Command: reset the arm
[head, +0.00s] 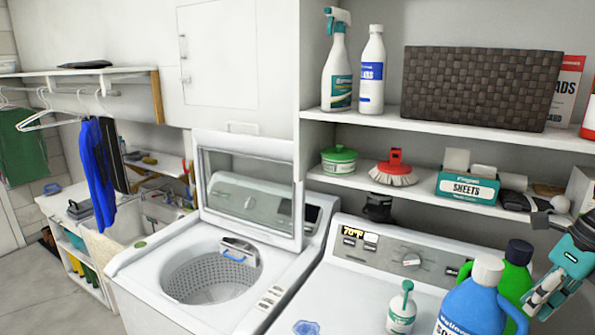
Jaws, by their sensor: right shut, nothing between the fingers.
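My right gripper (538,303) is at the right edge of the head view, pointing down and to the left. Its grey fingers are shut with nothing held. In the picture it is just right of a blue bottle with a white cap (468,305) and a green bottle with a black cap (514,270). I cannot tell whether it touches the green bottle. My left gripper is not in view.
An open top-loading washer (150,280) stands left of a closed white machine (345,285) bearing a small white bottle (401,310). Above are shelves with a woven basket (480,88), spray bottle (337,75) and sheets box (467,187). Floor shows at lower left.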

